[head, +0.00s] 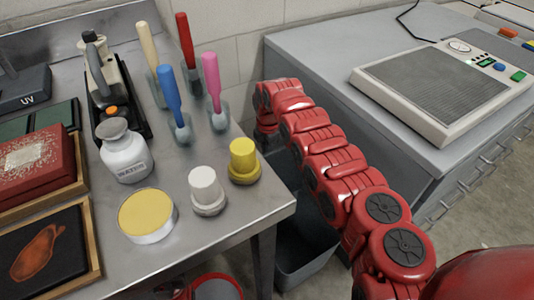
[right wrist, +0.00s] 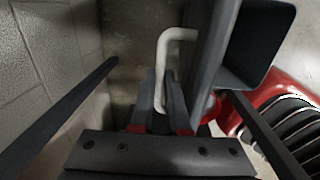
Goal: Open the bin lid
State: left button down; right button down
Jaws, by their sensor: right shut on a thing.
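The dark grey bin (head: 308,262) stands on the floor in the gap between the steel table and the grey cabinet. My arm covers part of it in the head view, and I cannot tell how far its lid is raised. In the right wrist view a pale bent handle (right wrist: 163,58) runs beside a dark grey panel (right wrist: 210,65), which may be part of the bin or its lid. My right gripper (right wrist: 160,88) is shut on the lower part of this handle. In the head view its fingers are hidden beyond my red arm. My left gripper is not in view.
The steel table (head: 240,222) at left holds several coloured-handled tools, a white jar (head: 125,152), a white pot (head: 207,190) and a yellow pot (head: 243,160) near its edge. The grey cabinet (head: 330,72) bounds the gap at right. A wall (right wrist: 45,70) is close beside my right gripper.

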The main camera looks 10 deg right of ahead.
jog(key=shift+a, duration=0.15)
jog(key=c, duration=0.9)
grip_release()
jog(key=r+p, duration=0.1)
jog(key=r, duration=0.4)
jog(key=r+p, duration=0.1)
jog(key=r, duration=0.5)
jog(key=s+r+p, duration=0.1)
jog(key=r, duration=0.5)
jog(key=shift+d+r, duration=0.2)
jog(key=shift+d, duration=0.05)
jog(key=shift+f, duration=0.1)
